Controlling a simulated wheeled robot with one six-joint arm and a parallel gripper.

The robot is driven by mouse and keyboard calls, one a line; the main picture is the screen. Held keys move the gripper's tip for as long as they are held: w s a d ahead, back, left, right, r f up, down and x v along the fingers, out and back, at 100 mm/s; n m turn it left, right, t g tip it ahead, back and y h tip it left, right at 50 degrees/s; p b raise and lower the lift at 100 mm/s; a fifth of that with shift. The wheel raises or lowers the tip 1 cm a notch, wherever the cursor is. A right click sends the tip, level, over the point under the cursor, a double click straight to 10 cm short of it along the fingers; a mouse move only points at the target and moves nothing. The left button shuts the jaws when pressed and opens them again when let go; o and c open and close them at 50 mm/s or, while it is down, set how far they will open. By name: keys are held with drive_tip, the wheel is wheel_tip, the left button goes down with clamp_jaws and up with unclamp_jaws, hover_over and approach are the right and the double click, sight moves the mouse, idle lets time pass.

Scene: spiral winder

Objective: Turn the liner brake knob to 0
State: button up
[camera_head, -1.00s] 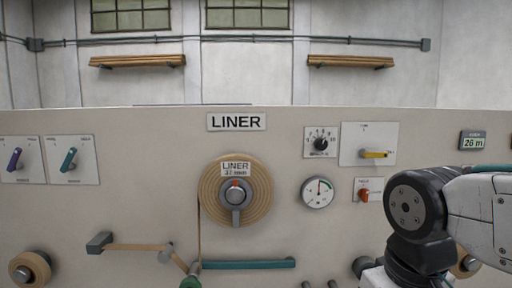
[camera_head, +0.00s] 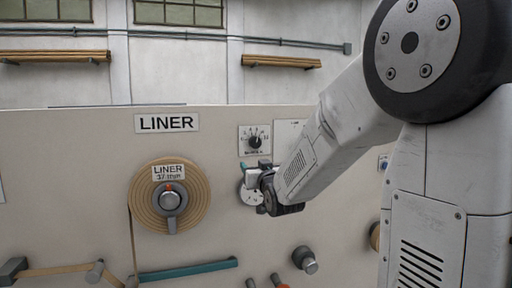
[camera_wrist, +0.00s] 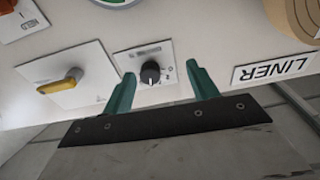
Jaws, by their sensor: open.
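The brake knob (camera_head: 254,141) is a small black dial on a white square plate with a printed scale, right of the LINER sign. In the wrist view the knob (camera_wrist: 150,73) appears between my gripper's two teal fingers, upside down. The pointer's exact setting is too small to read. In the wrist view the fingertips (camera_wrist: 160,68) point toward the panel on either side of the knob, with no contact visible.
A plate with a yellow lever (camera_wrist: 62,82) sits beside the knob plate. The liner roll (camera_head: 143,209) is to the left, with a teal bar (camera_head: 188,270) below. Grey pegs (camera_head: 305,260) stick out lower right.

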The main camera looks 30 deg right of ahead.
sight(256, 145)
drive_tip(key=w+d+r+t, duration=0.1)
drive_tip(key=w, duration=0.1)
drive_tip(key=w+d+r+t, duration=0.1)
drive_tip(key=w+d+r, duration=0.1)
drive_tip(key=w, duration=0.1)
drive_tip(key=w+d+r+t+h, duration=0.1)
drive_tip(key=w+d+r, duration=0.1)
drive_tip(key=shift+w+d, duration=0.1)
drive_tip(key=shift+w, duration=0.25)
drive_tip(key=c, duration=1)
